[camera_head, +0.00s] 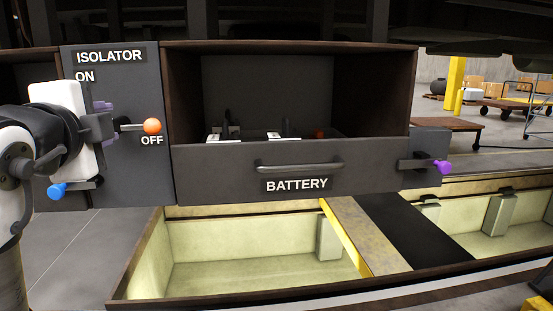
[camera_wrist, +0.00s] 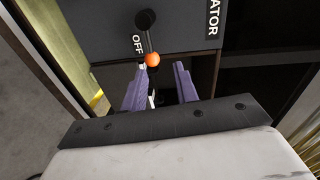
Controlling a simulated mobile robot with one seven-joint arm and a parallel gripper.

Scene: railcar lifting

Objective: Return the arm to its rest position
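My gripper (camera_head: 106,119) is at the left of the head view, in front of the isolator panel (camera_head: 70,180). In the wrist view its two purple fingers (camera_wrist: 158,92) stand apart with a gap between them. The isolator handle's orange knob (camera_head: 152,126) is just beyond the fingertips, by the OFF label. It also shows in the wrist view (camera_wrist: 153,60), ahead of the gap and apart from the fingers as far as I can tell. My arm's wrist hides part of the panel's left side.
A battery drawer (camera_head: 220,185) with a bar handle (camera_head: 300,167) stands right of the panel. A purple-knobbed latch (camera_head: 442,167) sits at its right. Below is a lit pit (camera_head: 240,280) with a walkway strip (camera_head: 365,235). Carts and boxes stand far right.

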